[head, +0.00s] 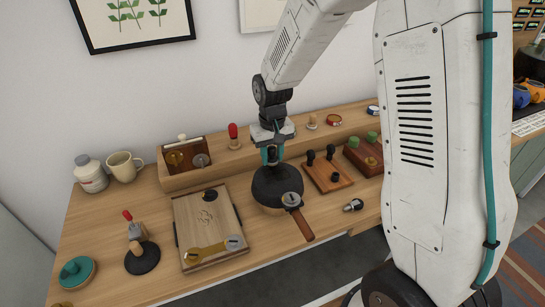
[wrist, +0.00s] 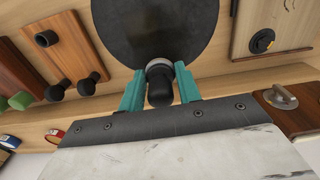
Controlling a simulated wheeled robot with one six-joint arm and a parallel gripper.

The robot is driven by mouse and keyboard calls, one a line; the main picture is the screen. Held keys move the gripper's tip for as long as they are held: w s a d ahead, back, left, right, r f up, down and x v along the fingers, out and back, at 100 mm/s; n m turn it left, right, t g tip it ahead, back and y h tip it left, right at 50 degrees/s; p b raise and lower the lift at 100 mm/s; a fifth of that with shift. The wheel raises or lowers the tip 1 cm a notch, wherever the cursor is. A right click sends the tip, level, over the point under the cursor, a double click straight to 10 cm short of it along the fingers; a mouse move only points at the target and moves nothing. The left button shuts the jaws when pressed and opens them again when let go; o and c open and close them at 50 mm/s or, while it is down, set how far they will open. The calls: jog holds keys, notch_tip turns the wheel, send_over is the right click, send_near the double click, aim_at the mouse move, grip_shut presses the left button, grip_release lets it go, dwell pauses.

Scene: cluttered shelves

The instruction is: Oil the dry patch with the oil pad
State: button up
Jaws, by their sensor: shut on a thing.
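My gripper (wrist: 160,88) has its teal fingers shut on a black rounded knob (wrist: 160,92) with a pale metal collar. In the head view my gripper (head: 271,157) is directly above a round dark pan (head: 270,188) with a wooden handle (head: 303,227). The pan's dark disc (wrist: 150,30) fills the top of the wrist view, just beyond the knob. I cannot tell whether the knob's lower end touches the pan, or whether it belongs to the oil pad. No dry patch can be made out clearly on the dark surface.
Left of the pan lies a wooden board (head: 206,222) with a brass-coloured tool (head: 205,253). A rack with black knobs (head: 326,177) stands on the right. A wooden box (head: 172,179) and raised ledge (head: 280,146) stand behind. A small bottle-like item (head: 353,205) lies near the front edge.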

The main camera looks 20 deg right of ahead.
jog(key=shift+r, duration=3.15)
jog(key=o, duration=0.3)
jog(key=c, duration=0.3)
jog(key=shift+f, duration=0.1)
jog(key=shift+s+a+f, duration=0.1)
jog(key=shift+a+f, duration=0.1)
jog(key=shift+f, duration=0.75)
jog(key=shift+a+f, duration=0.15)
jog(key=shift+f, duration=0.85)
jog(key=shift+s+a+f, duration=0.1)
jog(key=shift+a+f, duration=0.1)
jog(key=shift+f, duration=0.75)
jog(key=shift+f, duration=0.6)
